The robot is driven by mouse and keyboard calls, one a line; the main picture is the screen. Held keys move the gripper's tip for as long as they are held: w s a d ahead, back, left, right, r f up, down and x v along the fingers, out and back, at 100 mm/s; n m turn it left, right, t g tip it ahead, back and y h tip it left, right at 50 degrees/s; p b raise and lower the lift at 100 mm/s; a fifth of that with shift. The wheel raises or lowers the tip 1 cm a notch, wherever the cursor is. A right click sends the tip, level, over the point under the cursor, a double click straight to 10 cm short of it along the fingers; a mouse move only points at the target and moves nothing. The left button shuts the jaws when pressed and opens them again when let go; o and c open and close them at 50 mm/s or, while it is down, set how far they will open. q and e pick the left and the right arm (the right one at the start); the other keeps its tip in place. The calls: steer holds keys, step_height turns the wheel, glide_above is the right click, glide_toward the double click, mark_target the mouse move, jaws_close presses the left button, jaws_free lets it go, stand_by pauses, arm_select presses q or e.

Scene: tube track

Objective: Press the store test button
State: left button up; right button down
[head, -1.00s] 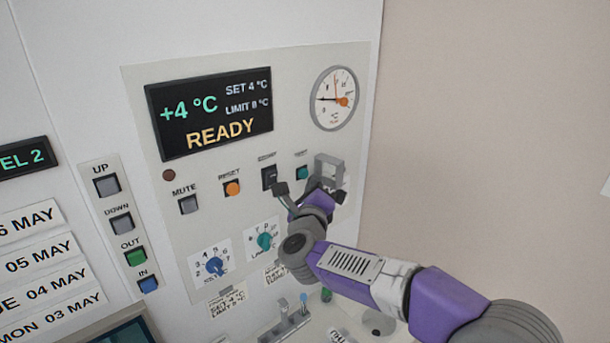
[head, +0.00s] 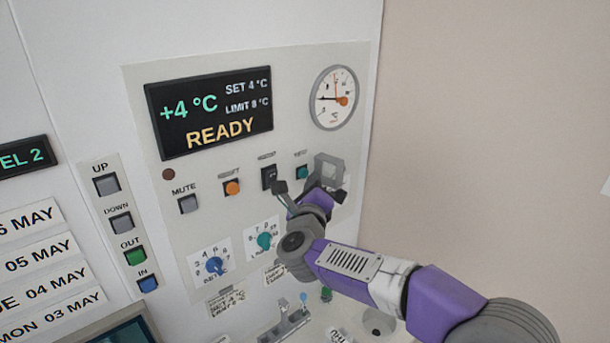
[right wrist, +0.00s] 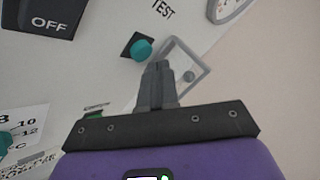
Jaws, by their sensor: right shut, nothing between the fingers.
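The test button is a small teal push button (head: 302,172) on a dark square base, in the row under the display. It also shows in the right wrist view (right wrist: 142,49), beside the word TEST, and stands out from the panel. My right gripper (head: 316,190) is in front of the panel, just below and right of the button. In the right wrist view its shut, empty fingers (right wrist: 157,68) have their tips close to the button's lower right in the picture. I cannot tell whether they touch it. My left gripper is not in view.
A grey hinged frame (head: 332,168) sticks out right of the button, close to my fingers. A black switch (head: 269,178) is to its left, then an orange button (head: 232,188) and the grey MUTE button (head: 188,204). The display (head: 208,113) reads READY.

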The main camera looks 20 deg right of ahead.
steer(key=shift+w+a, duration=0.15)
steer(key=shift+w, duration=0.15)
steer(key=shift+w+a, duration=0.15)
steer(key=shift+w, duration=0.2)
stand_by(0.6)
steer(key=shift+s, duration=0.15)
steer(key=shift+s+d+b, duration=0.3)
steer(key=shift+s+b, duration=0.35)
steer(key=shift+b, duration=0.05)
steer(key=shift+s+d+b, duration=0.3)
steer(key=shift+s+b, duration=0.1)
steer(key=shift+s, duration=0.4)
steer(key=shift+s+d+b, duration=0.25)
steer(key=shift+s+b, duration=0.1)
steer(key=shift+s, duration=0.45)
steer(key=shift+s+d+b, duration=0.3)
steer(key=shift+s+b, duration=0.1)
steer(key=shift+s, duration=0.4)
steer(key=shift+f, duration=0.1)
